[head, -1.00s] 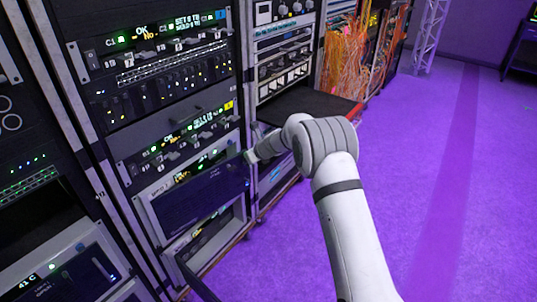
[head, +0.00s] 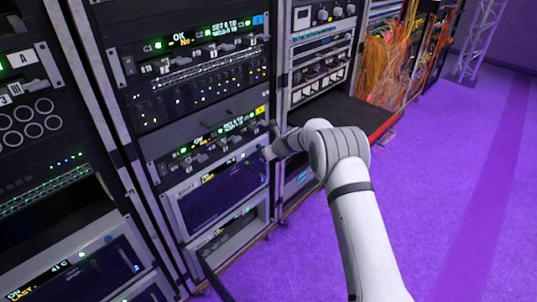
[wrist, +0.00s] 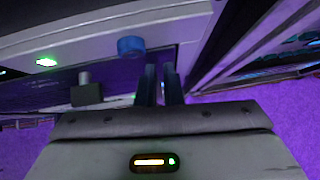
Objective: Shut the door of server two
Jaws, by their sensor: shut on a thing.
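A dark blue door panel (head: 222,192) fronts a light grey server unit in the middle rack in the head view. Its small label is too blurred to read. My gripper (head: 266,153) is at the upper right edge of this panel. In the wrist view my gripper's two dark fingers (wrist: 161,86) stand close together against a dark panel edge (wrist: 178,56). They are shut on that edge, though the exact contact is in shadow. A lower grey unit (head: 235,238) shows beneath, with a dark flap (head: 213,282) standing out from it.
A blue knob (wrist: 130,46) and a green light (wrist: 45,62) are close in front of the wrist. A dark shelf with a red edge (head: 385,126) juts out at the right rack. Orange cables (head: 385,68) hang beyond. The purple floor (head: 450,190) is clear on the right.

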